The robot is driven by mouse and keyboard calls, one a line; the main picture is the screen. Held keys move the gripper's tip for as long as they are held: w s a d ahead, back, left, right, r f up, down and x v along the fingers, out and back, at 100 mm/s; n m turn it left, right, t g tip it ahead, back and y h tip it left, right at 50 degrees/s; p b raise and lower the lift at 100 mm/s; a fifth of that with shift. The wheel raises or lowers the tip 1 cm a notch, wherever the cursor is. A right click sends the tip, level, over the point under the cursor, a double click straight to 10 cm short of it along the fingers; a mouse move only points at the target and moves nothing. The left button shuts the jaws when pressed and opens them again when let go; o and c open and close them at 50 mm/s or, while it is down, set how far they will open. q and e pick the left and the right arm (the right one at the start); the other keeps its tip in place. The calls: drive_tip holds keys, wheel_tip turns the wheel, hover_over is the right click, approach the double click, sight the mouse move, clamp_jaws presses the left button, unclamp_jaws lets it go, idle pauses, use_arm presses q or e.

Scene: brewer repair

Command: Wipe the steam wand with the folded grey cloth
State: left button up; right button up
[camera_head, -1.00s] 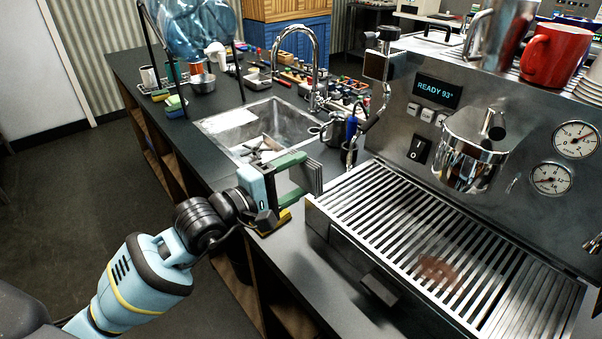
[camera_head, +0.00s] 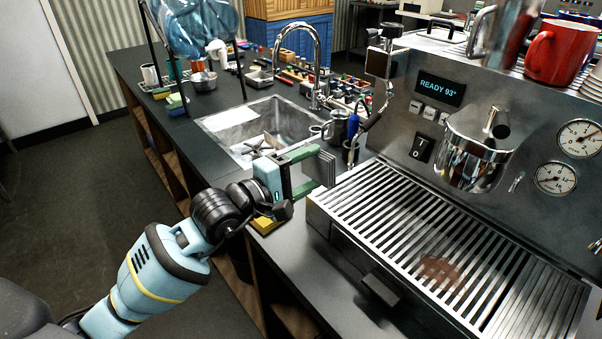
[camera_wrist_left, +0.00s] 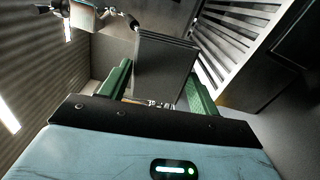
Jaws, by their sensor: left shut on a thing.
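My left gripper (camera_head: 312,170) is shut on the folded grey cloth (camera_head: 323,168), which stands out flat beyond its green fingers. In the left wrist view the grey cloth (camera_wrist_left: 163,68) sits between the two green fingers (camera_wrist_left: 160,95). The gripper is above the counter, between the sink and the left end of the drip tray. The steam wand (camera_head: 377,112) hangs at the left side of the coffee machine, with a blue sleeve (camera_head: 352,129) low on it. The cloth is apart from the wand, to its lower left. My right gripper is not in view.
The slatted drip tray (camera_head: 350,192) with a brown stain is right of the gripper. A metal sink (camera_head: 226,130) lies behind it, and a small steel pitcher (camera_head: 338,125) stands near the wand. A yellow block (camera_head: 264,226) is on the counter below the gripper.

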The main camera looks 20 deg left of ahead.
sight(335, 173)
use_arm(q)
drive_tip(key=shift+x, duration=2.2)
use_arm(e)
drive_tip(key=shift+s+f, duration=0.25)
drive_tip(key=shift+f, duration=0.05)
use_arm(q)
drive_tip(key=shift+b+x, duration=0.4)
drive_tip(key=shift+x, duration=0.55)
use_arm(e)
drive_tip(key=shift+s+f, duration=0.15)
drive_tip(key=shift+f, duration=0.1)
use_arm(q)
drive_tip(key=shift+s+d+r+p, duration=0.2)
drive_tip(key=shift+s+d+p, duration=0.2)
drive_tip(key=shift+s+d, duration=0.25)
drive_tip(key=shift+s+d+f+p, duration=0.2)
drive_tip(key=shift+s+d+p, duration=0.25)
drive_tip(key=shift+d, duration=0.5)
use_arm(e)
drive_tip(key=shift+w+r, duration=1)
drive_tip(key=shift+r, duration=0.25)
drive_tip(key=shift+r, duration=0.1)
